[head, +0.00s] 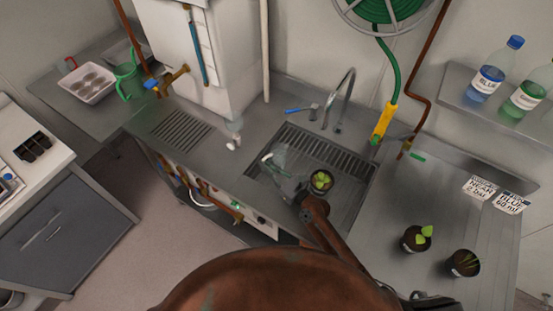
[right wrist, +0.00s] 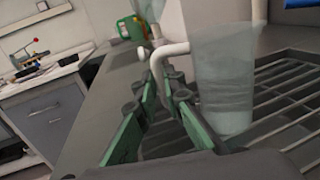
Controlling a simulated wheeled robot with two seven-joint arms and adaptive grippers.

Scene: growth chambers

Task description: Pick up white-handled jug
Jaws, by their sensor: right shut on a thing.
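The white-handled jug is a clear, pale see-through vessel (head: 288,160) in the head view, at the left part of the sink. In the right wrist view its clear body (right wrist: 222,85) stands upright to the right of my fingers, over the slatted sink rack. Its white handle (right wrist: 158,62) passes down between my fingertips. My right gripper (right wrist: 172,82) has green fingers closed around the handle. In the head view the same gripper (head: 287,188) is small and partly hidden by my arm. Whether the jug touches the rack is unclear. My left gripper is not in view.
A potted seedling (head: 321,181) stands in the sink close to the jug. A curved tap (head: 345,100) rises behind the sink. Two more pots (head: 416,239) (head: 464,263) stand on the right counter. A green can (head: 128,83) and a white tray (head: 88,84) are at the left.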

